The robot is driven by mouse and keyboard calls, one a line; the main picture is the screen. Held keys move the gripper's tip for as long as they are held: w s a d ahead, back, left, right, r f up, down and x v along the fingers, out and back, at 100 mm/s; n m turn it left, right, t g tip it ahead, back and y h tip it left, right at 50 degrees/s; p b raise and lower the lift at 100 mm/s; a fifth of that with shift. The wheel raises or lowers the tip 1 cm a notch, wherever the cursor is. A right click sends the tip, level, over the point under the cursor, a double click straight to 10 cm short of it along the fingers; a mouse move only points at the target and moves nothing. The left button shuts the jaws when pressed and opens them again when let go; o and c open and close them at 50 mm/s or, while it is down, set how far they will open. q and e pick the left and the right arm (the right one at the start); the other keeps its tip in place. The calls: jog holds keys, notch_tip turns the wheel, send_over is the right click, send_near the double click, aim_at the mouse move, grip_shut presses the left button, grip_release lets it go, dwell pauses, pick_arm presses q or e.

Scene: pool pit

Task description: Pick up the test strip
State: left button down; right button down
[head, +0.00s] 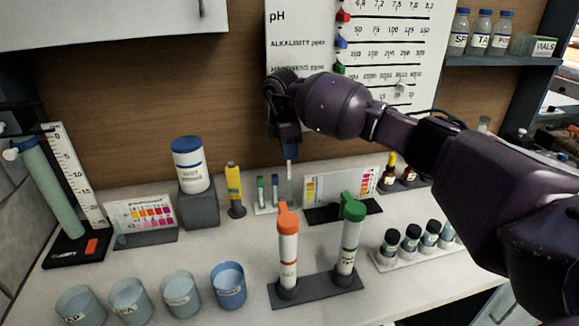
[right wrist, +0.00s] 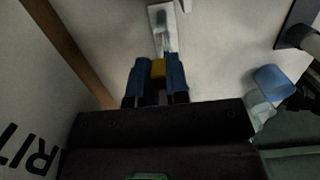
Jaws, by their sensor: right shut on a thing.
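My right gripper (head: 289,153) points down at the back of the counter and is shut on the test strip (head: 289,178). The strip is a thin pale upright piece hanging below the fingers, beside the small green-capped and blue-capped tubes. In the right wrist view, the blue fingers (right wrist: 157,80) close on a small yellow piece (right wrist: 158,68), which seems to be the strip's top end. Whether the strip's lower end touches the small white holder (head: 265,209) I cannot tell. My left gripper is not in view.
Two tall tubes with orange (head: 287,217) and green (head: 353,208) caps stand in front on a dark base (head: 318,289). A colour chart (head: 341,186) stands right of the strip, a yellow bottle (head: 234,184) left. Several cups line the front left; black-capped vials (head: 411,238) stand right.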

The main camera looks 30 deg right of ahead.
jog(key=r, duration=0.4)
jog(key=shift+s+a+r, duration=0.1)
jog(key=shift+s+r, duration=0.05)
jog(key=shift+s, duration=0.2)
jog(key=s+a, duration=0.4)
jog(key=s, duration=1.2)
jog(key=shift+s+a+p, duration=0.15)
jog(key=shift+s+p, duration=0.2)
jog(key=shift+p, duration=0.05)
